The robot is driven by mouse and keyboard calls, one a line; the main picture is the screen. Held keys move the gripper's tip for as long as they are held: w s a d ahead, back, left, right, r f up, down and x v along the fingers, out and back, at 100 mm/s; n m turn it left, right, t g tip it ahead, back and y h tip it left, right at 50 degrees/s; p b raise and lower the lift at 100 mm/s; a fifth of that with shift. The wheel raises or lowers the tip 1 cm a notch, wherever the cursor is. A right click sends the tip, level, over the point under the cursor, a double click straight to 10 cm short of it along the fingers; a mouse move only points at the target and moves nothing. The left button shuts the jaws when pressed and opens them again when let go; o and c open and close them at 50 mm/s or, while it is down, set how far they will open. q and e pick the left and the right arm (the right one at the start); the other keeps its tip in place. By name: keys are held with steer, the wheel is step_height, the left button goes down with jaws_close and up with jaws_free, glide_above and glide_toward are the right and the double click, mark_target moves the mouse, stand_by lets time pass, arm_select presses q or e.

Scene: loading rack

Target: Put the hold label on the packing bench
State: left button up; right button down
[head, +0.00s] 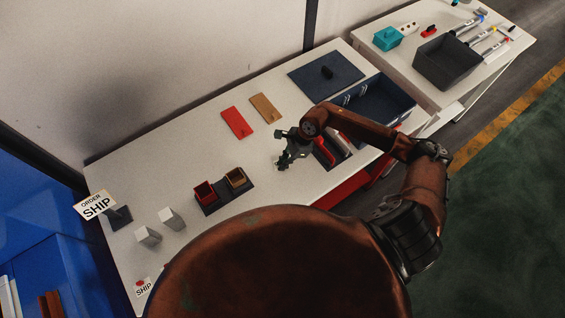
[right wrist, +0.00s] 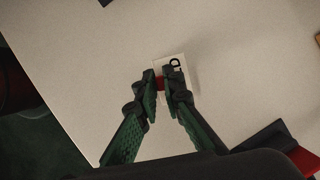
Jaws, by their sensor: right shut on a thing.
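My right gripper (head: 284,160) is over the middle of the long white bench (head: 265,205). In the right wrist view the gripper (right wrist: 161,84) is shut on the red grip of a small white label (right wrist: 177,64), taken as the hold label. Part of a dark letter shows on it; the fingers cover the rest. In the head view I cannot make out the label at the gripper. Bare white surface lies under it in the wrist view; whether it touches cannot be told. My left gripper is not in view.
A "SHIP" sign (head: 97,205), white blocks (head: 171,218) and a small SHIP label (head: 143,288) are at left. Red and brown cups (head: 205,193), flat plates (head: 237,122) and a blue bin (head: 388,101) share the bench. A second table (head: 380,52) holds a grey bin (head: 447,62).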

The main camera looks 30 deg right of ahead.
steer(key=shift+f, duration=0.2)
steer(key=c, duration=2.1)
jaws_free()
steer(key=shift+r, duration=0.1)
steer(key=shift+r, duration=0.25)
steer(key=b+v, duration=0.2)
steer(key=v, duration=0.9)
steer(key=shift+d+r, duration=0.2)
steer(key=shift+r, duration=0.15)
